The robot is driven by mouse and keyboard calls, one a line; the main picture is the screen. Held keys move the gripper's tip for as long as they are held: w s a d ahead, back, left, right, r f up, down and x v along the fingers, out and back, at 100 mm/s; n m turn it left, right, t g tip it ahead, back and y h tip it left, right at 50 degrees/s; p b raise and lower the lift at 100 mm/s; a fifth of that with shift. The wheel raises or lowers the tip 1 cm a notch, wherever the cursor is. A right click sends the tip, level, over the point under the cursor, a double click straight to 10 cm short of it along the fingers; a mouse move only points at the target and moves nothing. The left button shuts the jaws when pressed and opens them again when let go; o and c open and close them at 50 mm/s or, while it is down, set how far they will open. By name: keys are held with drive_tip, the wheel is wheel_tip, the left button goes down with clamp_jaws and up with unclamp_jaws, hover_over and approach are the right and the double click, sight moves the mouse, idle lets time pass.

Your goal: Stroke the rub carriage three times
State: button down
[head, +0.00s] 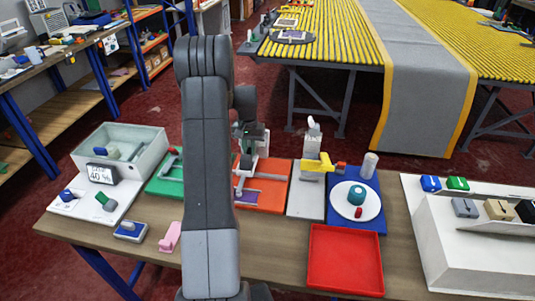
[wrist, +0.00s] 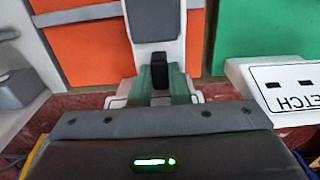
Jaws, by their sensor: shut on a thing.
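The rub carriage (wrist: 158,77) appears to be the small black, grey and green part on the pale upright fixture in the wrist view. The fixture (head: 252,146) stands on the orange board (head: 268,196) in the head view, partly hidden by my arm. The dark body of my gripper (wrist: 155,150), with a green light, fills the bottom of the wrist view. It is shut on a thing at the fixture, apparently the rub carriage. The fingertips and their contact are not clearly visible.
A green board (head: 163,187) lies left of my arm. A STRETCH sign (wrist: 285,88) is close by in the wrist view. A white stand with a yellow part (head: 314,165), a blue board with a round plate (head: 342,207) and a red tray (head: 345,262) lie to the right.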

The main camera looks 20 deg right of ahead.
drive_tip(key=shift+w+a+r, duration=0.1)
drive_tip(key=shift+w+a, duration=0.25)
drive_tip(key=shift+a, duration=0.15)
drive_tip(key=c, duration=1.5)
unclamp_jaws()
drive_tip(key=shift+c, duration=0.2)
drive_tip(key=shift+o, duration=0.9)
drive_tip(key=shift+w+a, duration=0.1)
drive_tip(key=shift+a, duration=0.1)
drive_tip(key=shift+d, duration=0.1)
wheel_tip(320, 180, up, 14)
drive_tip(key=b, duration=0.2)
drive_tip(key=shift+f, duration=0.2)
